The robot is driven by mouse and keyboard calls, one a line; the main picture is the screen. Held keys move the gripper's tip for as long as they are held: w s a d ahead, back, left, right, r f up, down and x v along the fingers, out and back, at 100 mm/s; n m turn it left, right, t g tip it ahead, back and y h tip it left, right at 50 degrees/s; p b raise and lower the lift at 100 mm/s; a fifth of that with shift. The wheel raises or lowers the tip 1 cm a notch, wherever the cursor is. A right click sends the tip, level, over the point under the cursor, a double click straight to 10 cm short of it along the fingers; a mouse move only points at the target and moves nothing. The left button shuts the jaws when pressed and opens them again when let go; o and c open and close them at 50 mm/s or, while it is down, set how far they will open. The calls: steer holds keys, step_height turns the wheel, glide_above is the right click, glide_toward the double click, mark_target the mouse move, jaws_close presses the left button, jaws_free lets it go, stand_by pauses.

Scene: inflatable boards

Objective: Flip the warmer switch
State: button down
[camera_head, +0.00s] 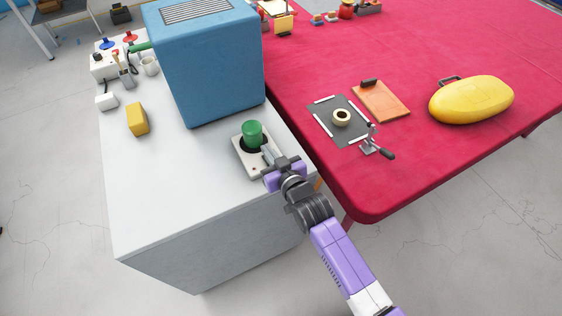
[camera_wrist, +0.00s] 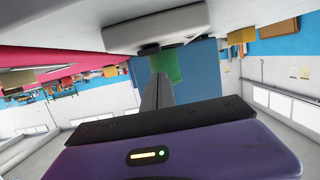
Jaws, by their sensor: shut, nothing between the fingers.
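The warmer (camera_head: 243,165) is a small pale box on the white counter, with a green cylinder (camera_head: 252,132) standing in a dark round recess in its top. Tiny reddish marks show near its front edge; I cannot make out the switch or its position. My gripper (camera_head: 268,155) is shut and empty, at the right front part of the warmer, close to the green cylinder. I cannot tell whether it touches. In the wrist view, which is upside down, the closed fingers (camera_wrist: 157,92) point toward the green cylinder (camera_wrist: 167,65), with the pale warmer body (camera_wrist: 155,27) above.
A large blue box (camera_head: 215,75) stands behind the warmer on the counter (camera_head: 175,185). A yellow block (camera_head: 137,119) lies to the left. The red table (camera_head: 330,75) on the right holds a clamp (camera_head: 374,145), a tape roll (camera_head: 342,117) and a yellow case (camera_head: 472,100). The counter's front left is clear.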

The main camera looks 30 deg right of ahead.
steer(key=s+r+b, duration=0.1)
steer(key=s+r, duration=0.4)
steer(key=s, duration=0.4)
steer(key=shift+b, duration=0.3)
